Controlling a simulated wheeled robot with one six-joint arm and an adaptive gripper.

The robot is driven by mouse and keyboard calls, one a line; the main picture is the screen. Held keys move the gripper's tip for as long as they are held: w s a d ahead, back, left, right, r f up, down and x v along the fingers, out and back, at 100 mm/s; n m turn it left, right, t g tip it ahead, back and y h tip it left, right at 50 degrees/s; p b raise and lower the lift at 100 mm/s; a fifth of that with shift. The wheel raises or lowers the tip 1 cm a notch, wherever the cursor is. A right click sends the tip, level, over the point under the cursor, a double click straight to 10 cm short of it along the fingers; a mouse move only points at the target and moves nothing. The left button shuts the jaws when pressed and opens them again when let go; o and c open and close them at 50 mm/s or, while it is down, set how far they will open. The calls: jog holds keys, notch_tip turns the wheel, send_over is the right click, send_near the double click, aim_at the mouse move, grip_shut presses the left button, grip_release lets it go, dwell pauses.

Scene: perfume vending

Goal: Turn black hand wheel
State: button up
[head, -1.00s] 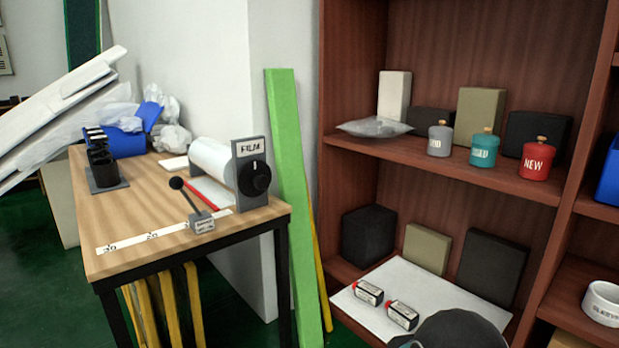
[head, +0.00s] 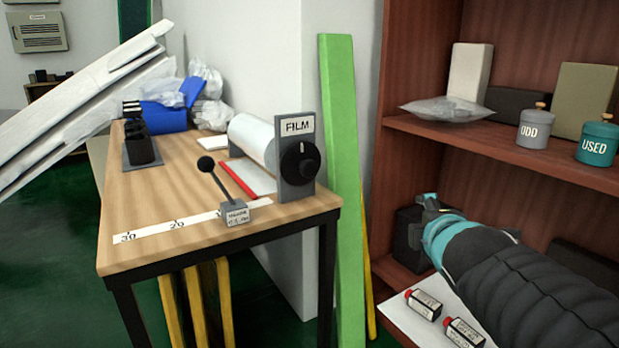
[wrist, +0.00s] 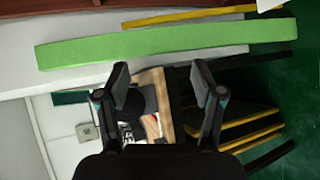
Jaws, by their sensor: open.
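A white film roll (head: 252,140) lies behind the plate. My gripper (head: 432,205) is at the right in the head view, in front of the shelf unit and well apart from the wheel. In the wrist view my gripper (wrist: 158,85) has its two fingers spread with nothing held. The tilted wooden table shows between and beyond the fingers, with a dark shape that may be the wheel.
The wooden table (head: 150,225) carries a lever block (head: 234,213), a ruler strip and a black holder (head: 140,150). A green board (head: 342,200) leans beside the table's right end, between wheel and gripper. The shelf (head: 500,150) holds canisters and boxes.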

jog(key=w+a+r+n+t+y+b, duration=0.25)
jog(key=w+a+n+y, duration=0.35)
jog(key=n, duration=0.7)
jog(key=n+g+y+b, duration=0.15)
jog(key=n+y, duration=0.35)
jog(key=n, duration=0.6)
send_near(311, 168)
jog(key=shift+n, duration=0.3)
jog(key=x, duration=1.1)
jog(key=c, duration=1.1)
